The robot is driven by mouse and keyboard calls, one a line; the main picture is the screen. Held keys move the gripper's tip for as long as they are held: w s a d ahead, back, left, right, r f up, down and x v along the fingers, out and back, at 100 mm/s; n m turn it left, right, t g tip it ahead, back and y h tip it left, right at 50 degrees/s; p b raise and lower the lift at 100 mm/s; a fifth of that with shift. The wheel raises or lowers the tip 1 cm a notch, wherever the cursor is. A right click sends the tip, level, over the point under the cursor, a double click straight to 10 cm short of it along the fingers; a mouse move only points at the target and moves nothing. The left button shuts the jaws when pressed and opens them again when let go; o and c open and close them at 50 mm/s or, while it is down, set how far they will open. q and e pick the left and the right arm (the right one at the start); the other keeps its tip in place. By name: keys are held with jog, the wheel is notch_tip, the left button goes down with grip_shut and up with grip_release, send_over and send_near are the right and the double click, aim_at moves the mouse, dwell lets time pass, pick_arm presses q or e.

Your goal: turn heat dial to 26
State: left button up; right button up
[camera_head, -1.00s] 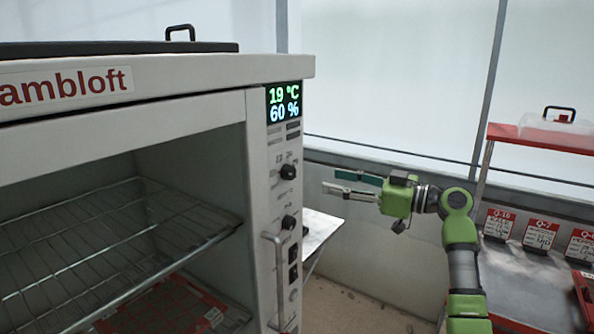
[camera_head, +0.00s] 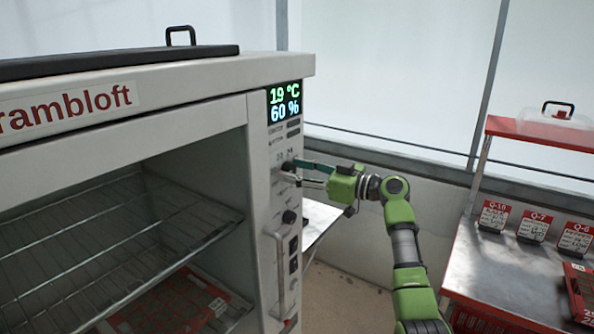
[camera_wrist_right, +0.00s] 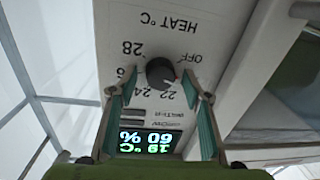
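The heat dial (camera_head: 288,167) is the upper black knob on the cabinet's front panel. In the right wrist view the dial (camera_wrist_right: 160,71) appears upside down under the "HEAT °C" label, with OFF, 22, 24 and 28 around it. A "6" shows partly behind a finger. A small light mark is on the dial's lower right; its exact setting is hard to read. My right gripper (camera_head: 301,171) is at the panel. In the wrist view its green fingers (camera_wrist_right: 160,94) are open, one on each side of the dial, with visible gaps. My left gripper is not in view.
The display (camera_head: 284,102) reads 19 °C and 60 %. A second black knob (camera_head: 289,217) and a vertical handle (camera_head: 280,275) are below the heat dial. The cabinet (camera_head: 190,120) stands open with wire shelves. A red-topped rack (camera_head: 540,133) stands at the right.

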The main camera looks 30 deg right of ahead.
jog(key=c, duration=1)
